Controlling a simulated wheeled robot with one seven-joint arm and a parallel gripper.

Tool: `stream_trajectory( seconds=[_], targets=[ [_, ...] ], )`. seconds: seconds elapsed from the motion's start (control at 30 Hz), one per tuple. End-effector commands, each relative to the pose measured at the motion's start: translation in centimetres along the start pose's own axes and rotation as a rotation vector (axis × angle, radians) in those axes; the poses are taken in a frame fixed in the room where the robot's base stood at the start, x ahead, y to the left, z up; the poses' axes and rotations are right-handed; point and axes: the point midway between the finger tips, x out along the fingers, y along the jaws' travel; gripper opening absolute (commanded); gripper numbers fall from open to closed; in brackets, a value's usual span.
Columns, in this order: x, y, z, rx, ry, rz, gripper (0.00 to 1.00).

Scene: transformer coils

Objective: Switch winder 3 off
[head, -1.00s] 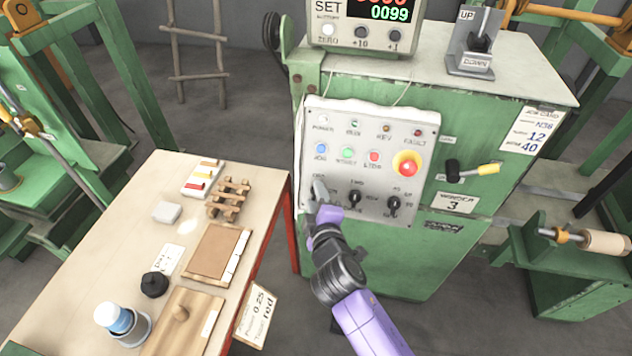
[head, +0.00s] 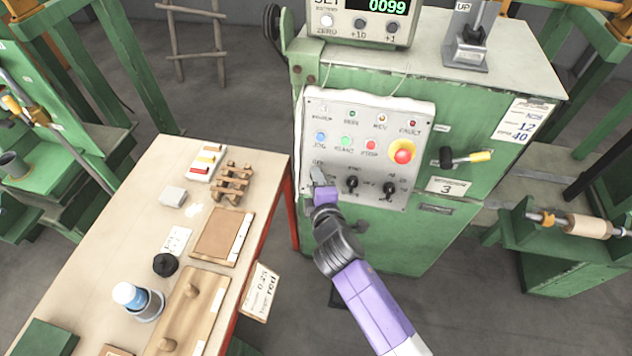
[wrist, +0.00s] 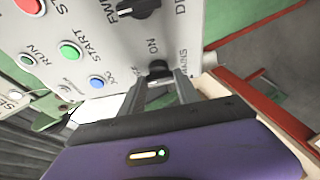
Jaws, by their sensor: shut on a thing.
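Winder 3 is the green cabinet (head: 440,225) with a "3" plate, and its grey control panel (head: 330,112) faces me. My gripper (head: 318,177) is at the panel's lower left, shut on the leftmost knob. In the wrist view, this black mains knob (wrist: 158,70) sits between the two grey fingertips (wrist: 161,84), with "ON" and "MAINS" lettered beside it. The fingers hide much of the knob, so I cannot tell which way it points. Two other black knobs (head: 351,184) (head: 390,188) are to its right.
Above the knobs are blue, green and red buttons (head: 371,145) and a red emergency stop (head: 403,151) on yellow. A cluttered bench (head: 150,185) stands left of the cabinet.

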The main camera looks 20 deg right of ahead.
Motion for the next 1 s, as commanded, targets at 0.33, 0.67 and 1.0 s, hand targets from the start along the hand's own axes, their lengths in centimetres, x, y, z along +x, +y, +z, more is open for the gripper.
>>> stream_trajectory(
  seconds=[0.33,0.67,1.0],
  targets=[
    [0.0,-0.1,0.0,-0.001,0.000,-0.001,0.60],
    [-2.0,-0.2,0.0,0.001,0.001,-0.001,0.60],
    [-6.9,-0.2,0.0,-0.001,0.001,-0.001,0.60]
  ],
)
